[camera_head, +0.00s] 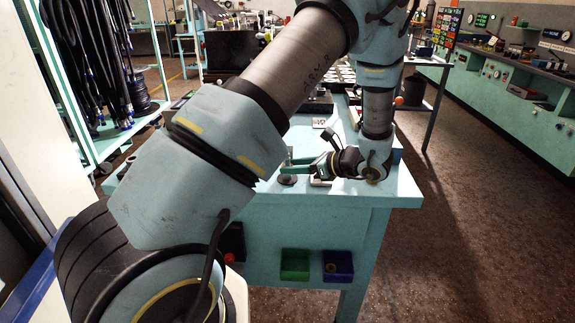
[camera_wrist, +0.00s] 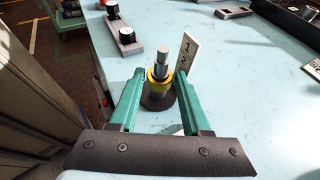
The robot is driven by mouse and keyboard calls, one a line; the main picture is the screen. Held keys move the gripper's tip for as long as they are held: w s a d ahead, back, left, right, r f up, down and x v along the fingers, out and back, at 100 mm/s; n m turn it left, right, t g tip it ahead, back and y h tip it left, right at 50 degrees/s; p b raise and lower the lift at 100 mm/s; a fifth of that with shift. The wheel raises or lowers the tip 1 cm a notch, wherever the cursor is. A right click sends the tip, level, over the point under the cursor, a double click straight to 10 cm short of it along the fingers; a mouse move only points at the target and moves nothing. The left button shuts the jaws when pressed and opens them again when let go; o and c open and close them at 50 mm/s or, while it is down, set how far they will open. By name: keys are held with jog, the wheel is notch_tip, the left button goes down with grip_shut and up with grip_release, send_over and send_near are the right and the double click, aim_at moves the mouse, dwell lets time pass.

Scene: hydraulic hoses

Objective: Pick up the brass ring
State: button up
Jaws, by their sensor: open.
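The brass ring (camera_wrist: 152,82) sits around an upright metal post (camera_wrist: 163,56) on a dark round base (camera_wrist: 157,102), on the pale blue bench top (camera_wrist: 240,80). My gripper (camera_wrist: 159,75) is open. Its two green fingers reach toward the post, one tip on each side of it near the ring's height. Whether either finger touches the ring I cannot tell. In the head view my gripper (camera_head: 298,160) is low over the near edge of the bench; the ring cannot be made out there.
A white numbered card (camera_wrist: 187,50) stands just behind the right finger. A bar with black-and-silver round parts (camera_wrist: 123,32) lies behind to the left. Green (camera_head: 295,264) and blue (camera_head: 338,265) bins hang on the bench front. The bench top right of the post is mostly clear.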

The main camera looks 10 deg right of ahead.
jog(key=shift+c, duration=0.2)
grip_shut()
jog(key=shift+r, duration=0.1)
